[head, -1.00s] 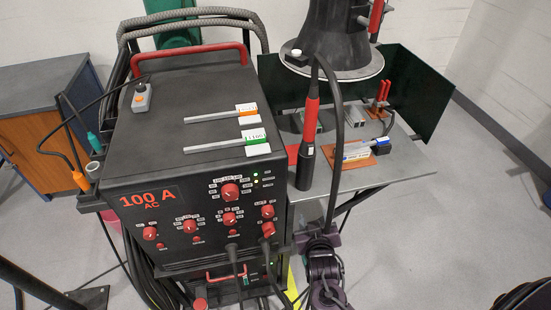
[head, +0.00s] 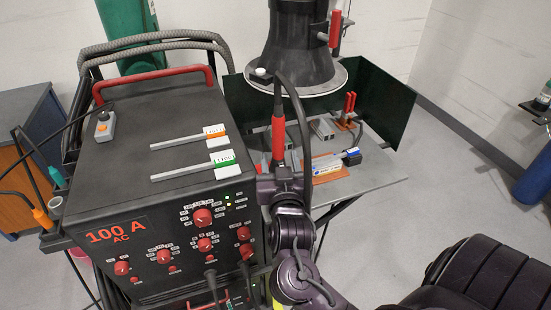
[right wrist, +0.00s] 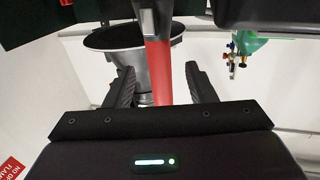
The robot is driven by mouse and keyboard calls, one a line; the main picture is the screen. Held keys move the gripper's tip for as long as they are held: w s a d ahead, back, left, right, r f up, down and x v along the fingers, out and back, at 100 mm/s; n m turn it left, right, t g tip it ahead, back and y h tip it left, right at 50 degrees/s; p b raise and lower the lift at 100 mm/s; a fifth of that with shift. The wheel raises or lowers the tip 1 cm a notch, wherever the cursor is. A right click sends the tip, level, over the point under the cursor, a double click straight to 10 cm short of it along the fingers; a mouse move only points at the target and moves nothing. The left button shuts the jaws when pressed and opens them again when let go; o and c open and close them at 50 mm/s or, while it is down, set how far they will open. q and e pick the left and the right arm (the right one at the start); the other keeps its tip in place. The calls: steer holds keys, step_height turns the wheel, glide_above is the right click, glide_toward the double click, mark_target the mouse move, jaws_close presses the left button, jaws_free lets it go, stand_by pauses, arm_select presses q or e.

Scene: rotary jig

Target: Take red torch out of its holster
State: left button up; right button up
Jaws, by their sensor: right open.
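The red torch (head: 278,138) stands upright at the right side of the welding machine, its cable arching over from the top. Its lower end and the holster are hidden behind my right arm in the head view. My right gripper (head: 280,178) is at the torch, below the visible red part of the handle. In the right wrist view the torch's red handle (right wrist: 158,72) runs between the two dark fingers of the gripper (right wrist: 162,85). The fingers are open, with a gap visible on both sides of the handle. My left gripper is not in view.
The welding machine (head: 150,185) stands left of the torch, with labelled rods on top. A metal table (head: 375,172) with a dark green screen (head: 385,105) is behind. A black extraction hood (head: 300,50) hangs close above it. Orange-tipped (head: 42,218) and green (head: 56,177) torches are at left.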

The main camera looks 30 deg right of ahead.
mark_target(279, 147)
steer(key=p+x, duration=0.1)
steer(key=x, duration=0.4)
steer(key=shift+w+d+p, duration=0.1)
steer(key=shift+d+p, duration=0.05)
steer(key=shift+p, duration=0.25)
steer(key=shift+c, duration=0.7)
steer(key=c, duration=0.9)
steer(key=shift+r, duration=0.1)
steer(key=shift+r, duration=0.5)
step_height(279, 147, up, 19)
steer(key=shift+p, duration=0.35)
